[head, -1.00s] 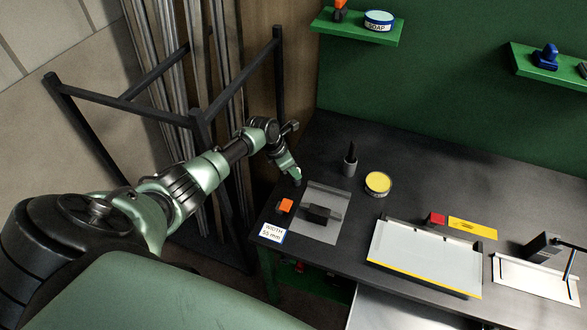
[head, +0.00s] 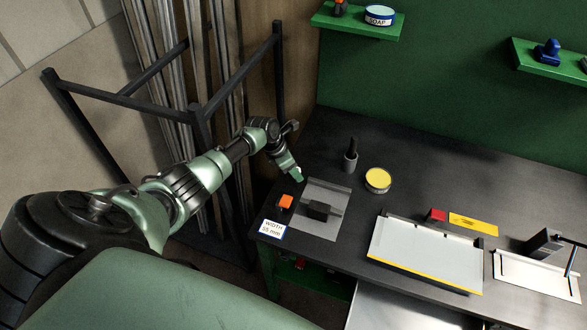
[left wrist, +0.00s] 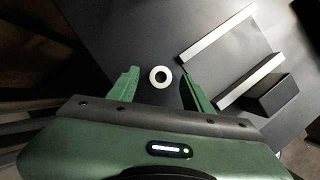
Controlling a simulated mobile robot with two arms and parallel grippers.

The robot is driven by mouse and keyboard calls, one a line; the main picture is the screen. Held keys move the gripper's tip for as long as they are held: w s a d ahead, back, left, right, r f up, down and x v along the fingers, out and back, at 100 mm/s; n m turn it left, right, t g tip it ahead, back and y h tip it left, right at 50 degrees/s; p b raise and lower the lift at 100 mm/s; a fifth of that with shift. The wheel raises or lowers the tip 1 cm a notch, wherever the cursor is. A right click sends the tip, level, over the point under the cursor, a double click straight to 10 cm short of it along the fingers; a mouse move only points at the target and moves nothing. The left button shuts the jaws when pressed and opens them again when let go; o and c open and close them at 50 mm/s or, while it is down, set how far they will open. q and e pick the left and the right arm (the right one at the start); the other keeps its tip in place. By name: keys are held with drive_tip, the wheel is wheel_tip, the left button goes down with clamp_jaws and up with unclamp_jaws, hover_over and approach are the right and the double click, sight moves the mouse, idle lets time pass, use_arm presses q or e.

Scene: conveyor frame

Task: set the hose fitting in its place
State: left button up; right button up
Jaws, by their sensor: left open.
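A pale ring-shaped piece with a dark hole (left wrist: 160,77) lies on the dark surface in the left wrist view. It may be the hose fitting; I cannot be sure. My left gripper (left wrist: 160,85) is open, with one green finger on each side of the ring and visible gaps to it. In the head view my left gripper (head: 298,178) is low at the left end of the bench, beside a grey plate fixture (head: 330,228). I cannot pick out the ring in that view. A black block (head: 319,211) sits on the fixture and also shows in the left wrist view (left wrist: 272,93).
An orange-topped black item (head: 286,202) and a "WIDTH 55 mm" card (head: 272,230) are at the bench's front left. A dark cup (head: 350,163) and a yellow-topped tin (head: 378,180) stand behind. A pale tray (head: 425,255) lies right. The rear middle is clear.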

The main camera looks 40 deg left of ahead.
use_arm(q)
drive_tip(key=v, duration=0.7)
drive_tip(key=shift+s+r, duration=0.15)
drive_tip(key=shift+r, duration=0.2)
drive_tip(key=shift+a, duration=0.1)
